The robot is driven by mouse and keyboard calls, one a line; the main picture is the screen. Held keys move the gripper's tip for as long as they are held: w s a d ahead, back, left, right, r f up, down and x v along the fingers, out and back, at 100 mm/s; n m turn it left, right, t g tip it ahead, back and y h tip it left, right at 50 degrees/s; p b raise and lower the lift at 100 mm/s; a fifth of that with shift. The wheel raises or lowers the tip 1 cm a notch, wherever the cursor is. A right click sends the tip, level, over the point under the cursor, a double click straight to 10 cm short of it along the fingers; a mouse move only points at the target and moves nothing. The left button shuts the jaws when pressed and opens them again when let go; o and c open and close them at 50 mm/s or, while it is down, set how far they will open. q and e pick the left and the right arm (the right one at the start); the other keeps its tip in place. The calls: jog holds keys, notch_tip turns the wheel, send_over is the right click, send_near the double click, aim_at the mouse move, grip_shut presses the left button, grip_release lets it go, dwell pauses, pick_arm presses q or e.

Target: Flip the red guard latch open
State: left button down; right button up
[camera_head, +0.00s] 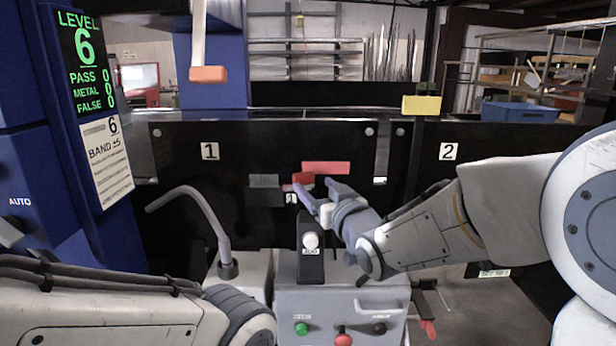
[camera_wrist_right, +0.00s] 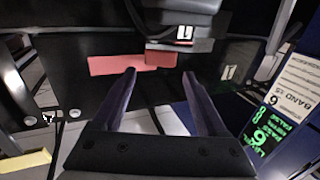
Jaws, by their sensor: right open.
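The red guard latch shows as a red bar (camera_head: 326,168) with a smaller red block at its left end, on the black panel marked 1. In the right wrist view the red bar (camera_wrist_right: 118,64) lies just beyond my fingertips, and the red block (camera_wrist_right: 161,58) sits ahead of the gap between them. My right gripper (camera_head: 316,189) is open and empty, with its fingers pointing at the panel close below the latch. Whether a finger touches it I cannot tell. My left arm shows at the lower left, its gripper out of view.
A grey control box (camera_head: 340,300) with green, red and black buttons stands below my right gripper. A bent grey pipe (camera_head: 205,215) rises to its left. An orange block (camera_head: 208,74) hangs above panel 1. A yellow block (camera_head: 421,105) tops a post at right.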

aim_at(305, 177)
jog(key=p+x, duration=0.1)
jog(key=x, duration=0.4)
jog(key=c, duration=1.1)
jog(key=shift+d+n+g+y, duration=0.2)
jog(key=shift+n+g+y, duration=0.15)
jog(key=shift+y, duration=0.25)
jog(key=shift+n+y, duration=0.35)
jog(key=shift+y, duration=0.05)
